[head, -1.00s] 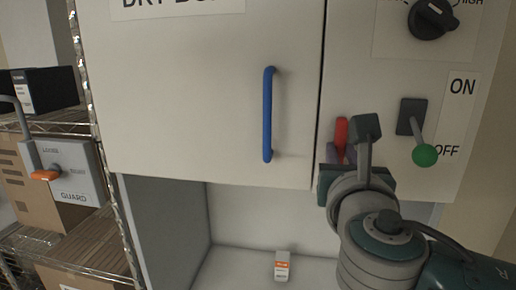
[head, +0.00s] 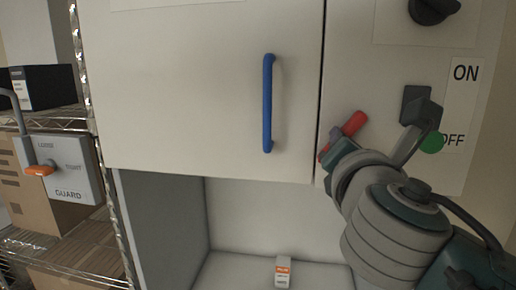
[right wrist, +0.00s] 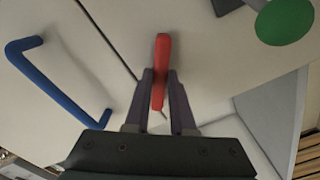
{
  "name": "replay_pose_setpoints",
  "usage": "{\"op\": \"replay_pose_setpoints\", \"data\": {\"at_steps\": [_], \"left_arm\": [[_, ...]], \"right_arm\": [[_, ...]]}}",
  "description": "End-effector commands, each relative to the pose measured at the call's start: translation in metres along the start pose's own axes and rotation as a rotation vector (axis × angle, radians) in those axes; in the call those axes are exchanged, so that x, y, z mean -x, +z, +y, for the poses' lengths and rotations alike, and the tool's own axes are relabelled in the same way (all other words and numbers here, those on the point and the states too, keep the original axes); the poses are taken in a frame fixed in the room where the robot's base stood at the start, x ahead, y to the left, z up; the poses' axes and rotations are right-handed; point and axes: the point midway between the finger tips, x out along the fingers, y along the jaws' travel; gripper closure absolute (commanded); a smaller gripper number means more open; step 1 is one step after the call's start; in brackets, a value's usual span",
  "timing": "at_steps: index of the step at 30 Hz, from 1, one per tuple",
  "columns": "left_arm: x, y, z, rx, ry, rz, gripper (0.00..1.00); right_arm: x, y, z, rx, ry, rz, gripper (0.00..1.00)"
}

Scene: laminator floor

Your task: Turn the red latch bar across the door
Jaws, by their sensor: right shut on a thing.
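The red latch bar (head: 353,124) sits on the cabinet front just right of the door seam and is tilted, its upper end leaning to the right. In the right wrist view the red latch bar (right wrist: 161,60) runs between the two fingers. My right gripper (right wrist: 160,80) is shut on it. My left gripper is not in view.
A dark rotary knob (head: 433,8) is above. A guard box with an orange switch (head: 39,170) hangs at the left. A small white-and-orange box (head: 283,271) stands below the door.

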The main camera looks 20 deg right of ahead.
Motion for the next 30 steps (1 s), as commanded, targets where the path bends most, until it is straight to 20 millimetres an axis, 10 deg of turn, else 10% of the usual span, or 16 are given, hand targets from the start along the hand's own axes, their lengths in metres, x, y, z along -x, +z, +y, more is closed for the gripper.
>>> {"op": "replay_pose_setpoints", "data": {"at_steps": [30], "left_arm": [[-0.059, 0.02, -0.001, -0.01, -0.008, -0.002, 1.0]], "right_arm": [[0.0, -0.001, -0.003, -0.865, 0.0, -0.004, 1.0]]}}
